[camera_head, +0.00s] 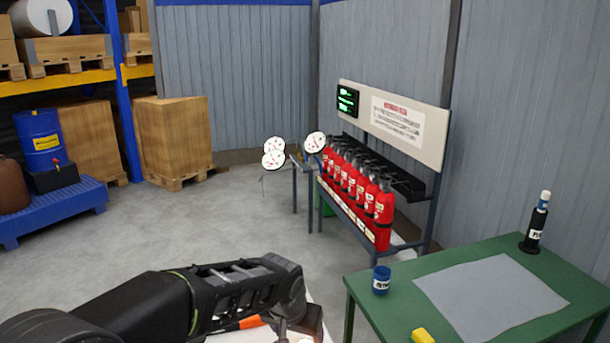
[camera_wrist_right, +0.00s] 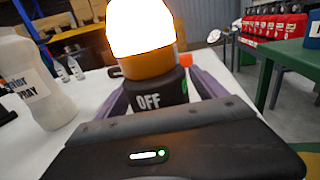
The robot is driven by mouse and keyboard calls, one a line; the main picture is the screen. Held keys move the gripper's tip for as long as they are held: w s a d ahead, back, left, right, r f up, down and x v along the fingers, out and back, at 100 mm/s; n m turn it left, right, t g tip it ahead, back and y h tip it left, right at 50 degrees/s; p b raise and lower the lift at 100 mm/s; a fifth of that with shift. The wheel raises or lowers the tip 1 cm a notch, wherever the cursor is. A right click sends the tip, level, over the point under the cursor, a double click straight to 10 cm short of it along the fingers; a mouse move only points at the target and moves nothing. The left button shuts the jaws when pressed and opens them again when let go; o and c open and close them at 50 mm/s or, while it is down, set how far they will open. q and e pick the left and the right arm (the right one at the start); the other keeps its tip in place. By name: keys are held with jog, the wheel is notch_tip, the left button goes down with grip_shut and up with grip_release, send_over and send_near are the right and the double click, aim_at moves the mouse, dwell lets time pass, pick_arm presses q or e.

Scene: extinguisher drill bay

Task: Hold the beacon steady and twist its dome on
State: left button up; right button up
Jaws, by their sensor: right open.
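In the right wrist view the beacon stands upright straight ahead. Its dome (camera_wrist_right: 140,28) glows white above an orange band. Below it is the black base (camera_wrist_right: 148,98) marked OFF, with a green mark at its right. I cannot tell whether the dome is fully seated. My right gripper (camera_wrist_right: 163,88) is open, with purple fingers on both sides of the base; contact is unclear. In the head view my left arm comes in from the left. The dark end of my left gripper (camera_head: 304,322) is at the bottom edge, fingers hidden, beside a small bright glow.
A white spray bottle (camera_wrist_right: 32,85) stands left of the beacon on the white table (camera_wrist_right: 75,150), with small bottles (camera_wrist_right: 75,68) behind. A green table (camera_head: 385,305) at right holds a blue cup (camera_head: 381,280) and a yellow block (camera_head: 422,336). Red extinguishers (camera_head: 384,220) stand on a rack.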

jog(key=v, duration=1.2)
jog(key=shift+s, duration=0.1)
